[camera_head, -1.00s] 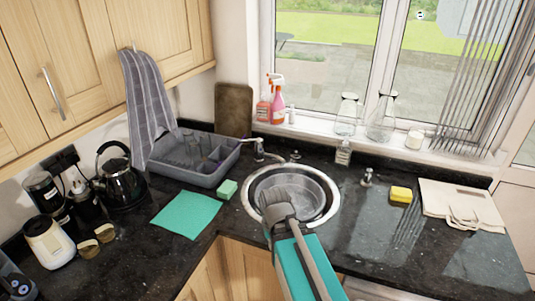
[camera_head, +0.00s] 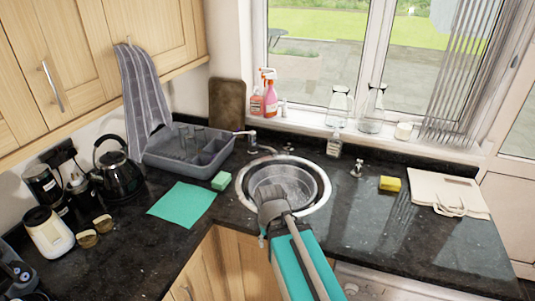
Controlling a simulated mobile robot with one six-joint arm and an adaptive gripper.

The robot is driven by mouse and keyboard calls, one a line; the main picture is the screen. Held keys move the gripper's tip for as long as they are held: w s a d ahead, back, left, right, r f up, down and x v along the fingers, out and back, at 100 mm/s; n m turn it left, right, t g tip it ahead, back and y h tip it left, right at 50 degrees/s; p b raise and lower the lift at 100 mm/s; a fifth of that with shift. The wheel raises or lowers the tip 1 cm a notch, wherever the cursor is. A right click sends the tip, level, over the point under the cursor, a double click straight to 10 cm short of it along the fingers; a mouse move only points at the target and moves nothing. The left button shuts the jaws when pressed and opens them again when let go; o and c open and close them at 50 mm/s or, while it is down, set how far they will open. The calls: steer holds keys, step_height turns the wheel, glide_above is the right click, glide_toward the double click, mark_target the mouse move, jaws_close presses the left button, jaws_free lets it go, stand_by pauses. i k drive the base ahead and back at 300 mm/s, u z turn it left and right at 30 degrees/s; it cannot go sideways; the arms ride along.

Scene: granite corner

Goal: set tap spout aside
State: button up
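The tap (camera_head: 252,146) stands behind the round sink (camera_head: 241,190), on its back left side. Its thin metal spout (camera_head: 243,133) points left, toward the grey dish rack, and is clear of the sink opening. A metal basin (camera_head: 285,182) sits inside the sink and the space above it is free of the spout. My gripper (camera_head: 270,203) is over the front part of the sink, well in front of the tap and apart from it. Its fingers are seen from behind and above, so their opening is hidden. Nothing visible is in it.
The grey dish rack (camera_head: 187,162) stands left of the tap. A green sponge (camera_head: 221,181) and green cloth (camera_head: 182,204) lie left of the sink. A soap bottle (camera_head: 334,143) stands behind it. A yellow sponge (camera_head: 390,184) lies right. The right counter is mostly clear.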

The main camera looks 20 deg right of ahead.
mark_target(274, 153)
steer(key=k, duration=0.5)
steer(key=u, duration=0.3)
steer(key=i, duration=1.35)
steer(key=z, duration=0.35)
